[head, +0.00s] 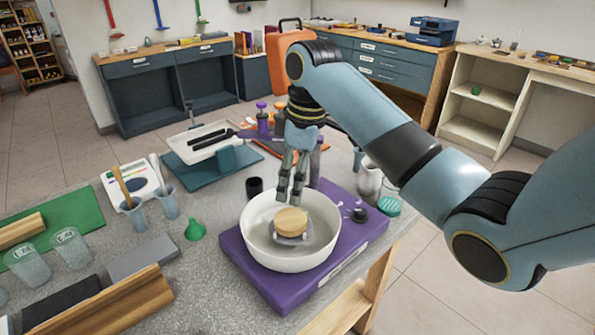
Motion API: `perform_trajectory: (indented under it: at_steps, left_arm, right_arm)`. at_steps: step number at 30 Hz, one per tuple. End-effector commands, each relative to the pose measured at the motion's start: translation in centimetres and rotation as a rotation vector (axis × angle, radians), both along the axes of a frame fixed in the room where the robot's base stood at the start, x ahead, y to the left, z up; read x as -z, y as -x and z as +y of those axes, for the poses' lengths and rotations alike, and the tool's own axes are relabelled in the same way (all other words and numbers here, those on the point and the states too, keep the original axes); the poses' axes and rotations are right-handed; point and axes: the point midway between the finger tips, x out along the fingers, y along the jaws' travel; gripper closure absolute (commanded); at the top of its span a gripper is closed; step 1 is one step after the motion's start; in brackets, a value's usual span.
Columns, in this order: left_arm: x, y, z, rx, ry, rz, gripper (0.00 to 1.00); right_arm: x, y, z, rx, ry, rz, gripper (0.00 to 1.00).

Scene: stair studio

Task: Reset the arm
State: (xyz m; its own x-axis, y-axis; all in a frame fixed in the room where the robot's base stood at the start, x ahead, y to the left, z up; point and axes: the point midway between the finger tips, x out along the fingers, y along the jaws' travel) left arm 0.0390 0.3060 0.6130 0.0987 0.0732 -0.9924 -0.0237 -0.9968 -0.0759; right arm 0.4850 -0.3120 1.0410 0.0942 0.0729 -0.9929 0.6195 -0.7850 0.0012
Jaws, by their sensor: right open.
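My right arm reaches in from the right over the worktable (215,275). My right gripper (291,201) points down just above the far side of a white bowl (262,255). Its fingers are open with nothing between them. A round tan-topped object (291,221) sits on a grey piece inside the bowl, just below and in front of the fingertips. It is hard to tell whether the fingers touch the bowl's rim. The bowl stands on a purple slab-like base (345,250). My left gripper does not show.
Close around are a small black cup (254,187), a green funnel (195,230), a grey metal jug (369,180) and a teal-lidded jar (389,206). Clear cups (74,248) and wooden blocks (120,300) stand at the left. A white tray (200,140) lies behind. Cabinets line the walls.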

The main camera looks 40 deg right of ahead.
Motion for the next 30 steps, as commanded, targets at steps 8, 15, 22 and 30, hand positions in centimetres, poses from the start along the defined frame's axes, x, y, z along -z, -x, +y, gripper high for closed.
perform_trajectory:
  at_steps: [8,15,22,30]
  left_arm:
    - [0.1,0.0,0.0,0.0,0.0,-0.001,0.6]
    - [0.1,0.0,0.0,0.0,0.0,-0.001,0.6]
    - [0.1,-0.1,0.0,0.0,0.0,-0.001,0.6]
    - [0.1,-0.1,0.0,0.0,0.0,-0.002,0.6]
  right_arm:
    - [-1.7,0.1,-0.1,0.001,0.0,0.0,0.13]
    - [-1.7,0.1,-0.1,0.001,0.0,0.0,0.13]
    - [-1.5,0.3,-0.1,0.002,0.0,0.0,0.13]
    - [2.8,8.2,2.0,0.161,0.035,-0.048,0.13]
